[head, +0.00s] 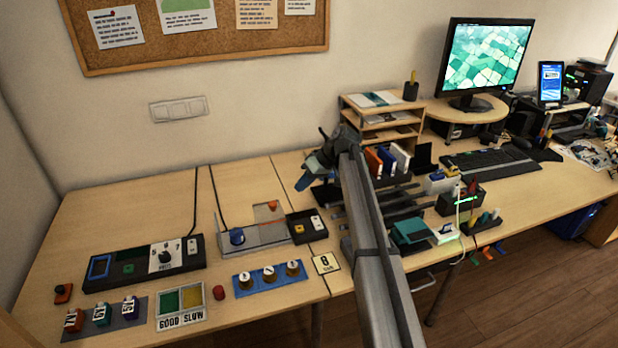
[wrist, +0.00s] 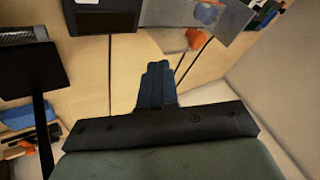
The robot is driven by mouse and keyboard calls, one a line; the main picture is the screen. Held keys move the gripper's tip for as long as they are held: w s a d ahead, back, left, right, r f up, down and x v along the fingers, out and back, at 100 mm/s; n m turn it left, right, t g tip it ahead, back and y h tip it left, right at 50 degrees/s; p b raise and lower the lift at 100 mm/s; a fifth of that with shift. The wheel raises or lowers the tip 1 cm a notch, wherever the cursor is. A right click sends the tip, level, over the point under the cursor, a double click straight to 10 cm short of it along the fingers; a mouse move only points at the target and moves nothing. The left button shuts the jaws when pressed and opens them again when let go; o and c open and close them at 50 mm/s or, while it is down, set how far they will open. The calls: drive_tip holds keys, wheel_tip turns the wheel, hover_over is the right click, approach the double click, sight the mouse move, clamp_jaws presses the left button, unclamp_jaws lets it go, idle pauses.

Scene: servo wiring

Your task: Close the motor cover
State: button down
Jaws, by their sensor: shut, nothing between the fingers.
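The motor unit's grey base (head: 262,241) sits on the table, with a blue round motor part (head: 237,237) on its left. A clear panel, which looks like the cover (head: 268,215), stands up at the back of the base with an orange knob (head: 272,205). In the wrist view the cover (wrist: 228,18) and its orange knob (wrist: 195,38) show at the top, the blue part behind the panel. My gripper (head: 304,183) is above the table, right of and apart from the cover. Its blue fingers (wrist: 155,80) are shut and empty.
A black switch box (head: 305,226) stands right of the motor unit. A long control panel (head: 143,264) lies to its left, a blue knob board (head: 270,277) in front. Books and a wooden shelf (head: 385,115) stand to the right, behind my arm.

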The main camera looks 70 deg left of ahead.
sight(279, 205)
drive_tip(key=s+f, duration=0.2)
drive_tip(key=s, duration=0.1)
drive_tip(key=s+f, duration=0.1)
drive_tip(key=shift+s, duration=0.4)
drive_tip(key=shift+s+d, duration=0.2)
drive_tip(key=shift+s, duration=0.4)
drive_tip(key=s, duration=1.2)
drive_tip(key=shift+s, duration=0.3)
